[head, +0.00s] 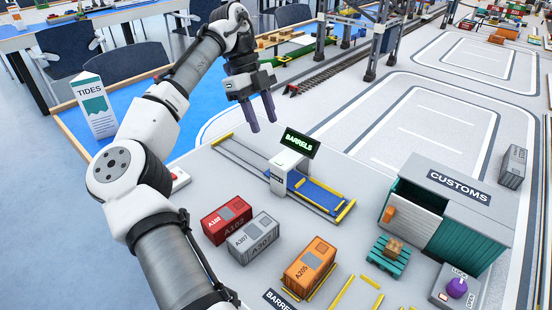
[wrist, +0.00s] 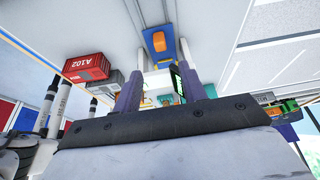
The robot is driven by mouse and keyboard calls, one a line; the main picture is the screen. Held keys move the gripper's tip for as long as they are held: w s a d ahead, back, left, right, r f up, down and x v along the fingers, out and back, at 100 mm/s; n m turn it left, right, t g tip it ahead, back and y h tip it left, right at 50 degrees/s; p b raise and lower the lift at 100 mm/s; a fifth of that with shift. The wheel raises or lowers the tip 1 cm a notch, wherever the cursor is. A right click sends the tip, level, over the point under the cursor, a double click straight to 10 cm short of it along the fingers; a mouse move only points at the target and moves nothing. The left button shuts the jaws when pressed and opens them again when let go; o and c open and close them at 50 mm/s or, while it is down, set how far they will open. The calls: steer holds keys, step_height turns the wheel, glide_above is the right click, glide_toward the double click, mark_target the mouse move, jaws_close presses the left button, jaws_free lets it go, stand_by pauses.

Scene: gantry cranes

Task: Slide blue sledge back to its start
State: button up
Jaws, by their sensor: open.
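The blue sledge (head: 322,194) lies flat on a pale track, at the track's right-hand part. Yellow bars edge it. A white housing (head: 287,172) with a lit BARRELS sign (head: 300,143) stands beside its left end and hides part of it. My gripper (head: 261,122) is open and empty, in the air above and behind the housing, apart from the sledge. Its fingers also show in the wrist view (wrist: 160,92).
Red (head: 227,219), grey (head: 254,238) and orange (head: 310,267) containers stand in front of the track. A CUSTOMS shed (head: 447,212) and a teal pallet (head: 388,257) are at the right. A TIDES sign (head: 94,107) stands at left. Pale floor behind the track is clear.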

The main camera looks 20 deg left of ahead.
steer(key=b+x, duration=0.1)
steer(key=x, duration=0.9)
steer(key=shift+f, duration=0.15)
jaws_close()
